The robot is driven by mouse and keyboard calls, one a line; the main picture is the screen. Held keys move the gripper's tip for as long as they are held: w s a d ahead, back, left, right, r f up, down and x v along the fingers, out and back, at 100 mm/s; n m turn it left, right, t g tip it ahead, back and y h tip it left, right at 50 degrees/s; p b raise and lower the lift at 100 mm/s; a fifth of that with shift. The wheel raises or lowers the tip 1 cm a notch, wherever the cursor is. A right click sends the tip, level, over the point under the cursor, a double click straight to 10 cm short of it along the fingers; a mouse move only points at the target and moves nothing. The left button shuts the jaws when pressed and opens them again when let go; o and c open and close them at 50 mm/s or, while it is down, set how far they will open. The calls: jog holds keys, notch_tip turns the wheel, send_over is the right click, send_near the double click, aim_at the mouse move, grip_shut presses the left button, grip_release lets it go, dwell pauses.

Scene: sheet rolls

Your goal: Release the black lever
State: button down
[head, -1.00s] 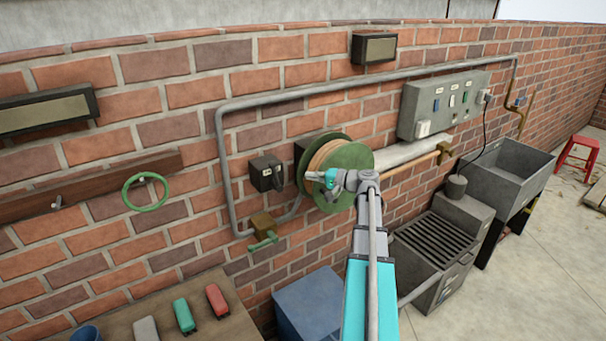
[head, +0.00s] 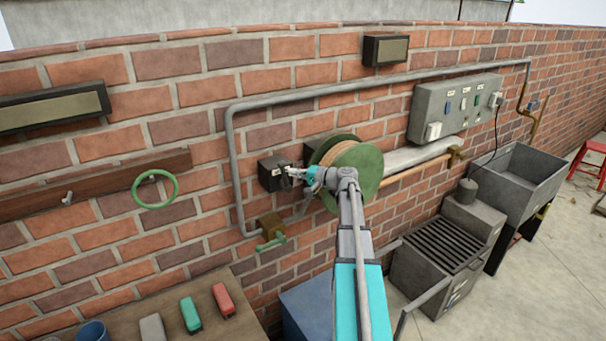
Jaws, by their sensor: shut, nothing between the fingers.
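A dark box (head: 268,174) is mounted on the brick wall, left of the green reel. The black lever (head: 285,181) is at the box's right side, partly hidden by my gripper. My gripper (head: 292,172) is shut and empty, with its tips at the right side of the box, close to the lever. I cannot tell whether they touch it.
The green hose reel (head: 358,168) is right behind my wrist. A grey pipe (head: 237,170) runs up the wall left of the box. A brass valve with a green handle (head: 271,243) is below. A workbench (head: 170,316) stands at the lower left.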

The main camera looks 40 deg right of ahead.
jog(key=shift+a+p, duration=0.2)
jog(key=shift+p, duration=0.15)
dwell(0.4)
